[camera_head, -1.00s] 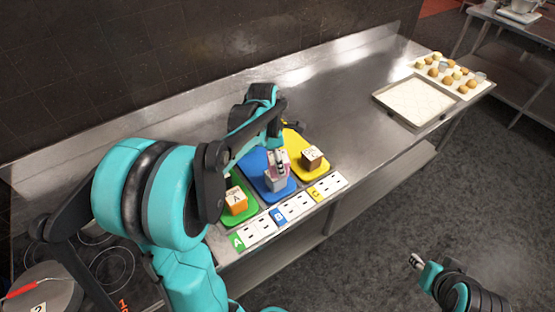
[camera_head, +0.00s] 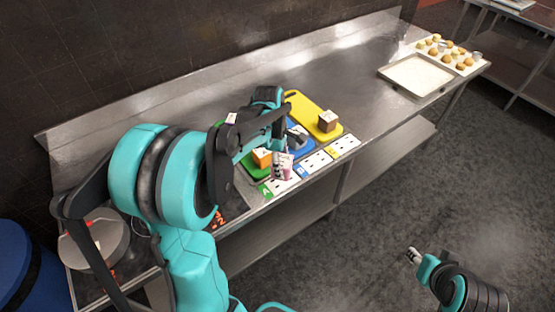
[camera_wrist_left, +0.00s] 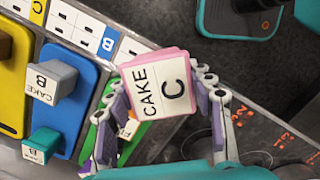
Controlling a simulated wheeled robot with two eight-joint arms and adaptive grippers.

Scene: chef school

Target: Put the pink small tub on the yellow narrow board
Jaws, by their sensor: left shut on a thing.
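The pink small tub (camera_wrist_left: 157,74) carries a white "CAKE C" label. My left gripper (camera_wrist_left: 160,98) is shut on it in the left wrist view, one finger on each side. In the head view the tub (camera_head: 282,168) hangs tilted in front of the boards, over the label cards by the bench's front edge. The yellow narrow board (camera_head: 306,106) lies at the right of the boards, behind and right of the tub, with a brown block (camera_head: 327,121) near its front end. My right gripper (camera_head: 413,256) is at the lower right, away from the bench; its jaws are too small to read.
The blue board (camera_wrist_left: 82,78) bears a grey tub (camera_wrist_left: 57,78) and a teal tub (camera_wrist_left: 42,143), both labelled "CAKE B". The green board (camera_head: 250,168) bears an orange block (camera_head: 262,157). A pale tray (camera_head: 420,75) stands far right; bare steel lies between.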

